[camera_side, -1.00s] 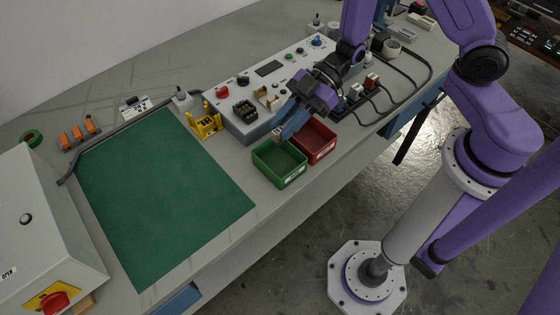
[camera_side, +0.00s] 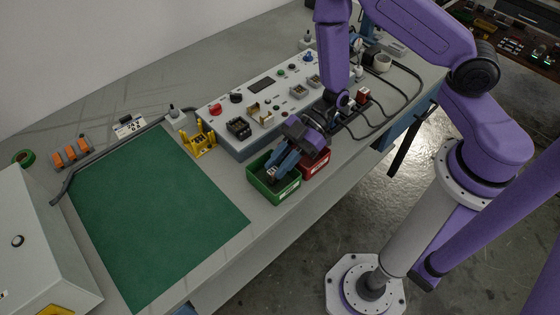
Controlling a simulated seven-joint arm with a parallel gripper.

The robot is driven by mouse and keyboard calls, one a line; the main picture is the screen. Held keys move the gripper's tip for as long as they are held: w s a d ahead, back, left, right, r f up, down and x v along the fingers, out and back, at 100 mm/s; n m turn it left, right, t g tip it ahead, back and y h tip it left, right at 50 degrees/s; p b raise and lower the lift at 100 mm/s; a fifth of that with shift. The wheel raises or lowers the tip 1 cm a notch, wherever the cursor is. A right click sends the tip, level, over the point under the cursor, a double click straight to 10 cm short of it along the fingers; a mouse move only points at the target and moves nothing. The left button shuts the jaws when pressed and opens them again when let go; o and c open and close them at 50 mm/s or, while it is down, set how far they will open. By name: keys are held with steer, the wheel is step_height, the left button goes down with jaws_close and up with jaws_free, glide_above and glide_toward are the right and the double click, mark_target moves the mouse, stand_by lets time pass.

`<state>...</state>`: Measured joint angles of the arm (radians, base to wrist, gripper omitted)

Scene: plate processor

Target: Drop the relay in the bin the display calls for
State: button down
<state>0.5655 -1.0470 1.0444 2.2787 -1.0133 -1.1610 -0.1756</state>
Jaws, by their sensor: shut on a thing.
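My gripper (camera_side: 275,174) points down at the green bin (camera_side: 274,199), with its blue fingers at or just inside the bin's opening. It is shut on the relay (camera_side: 271,171), a small pale block that shows only in part at the fingertips. I cannot tell whether the relay touches the bin's floor. The red bin (camera_side: 316,168) stands right beside the green one, partly hidden behind my gripper. The display (camera_side: 262,85) is a dark rectangle on the sloped control panel; I cannot read anything on it.
The grey control panel (camera_side: 216,123) with knobs and sockets stands just behind the bins. A yellow holder (camera_side: 199,141) and a green mat (camera_side: 150,220) lie to the left. Black cables (camera_side: 410,95) run at the right. The table's front edge is close to the bins.

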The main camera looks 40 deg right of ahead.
steer(key=shift+f, duration=0.15)
steer(key=c, duration=1)
jaws_free()
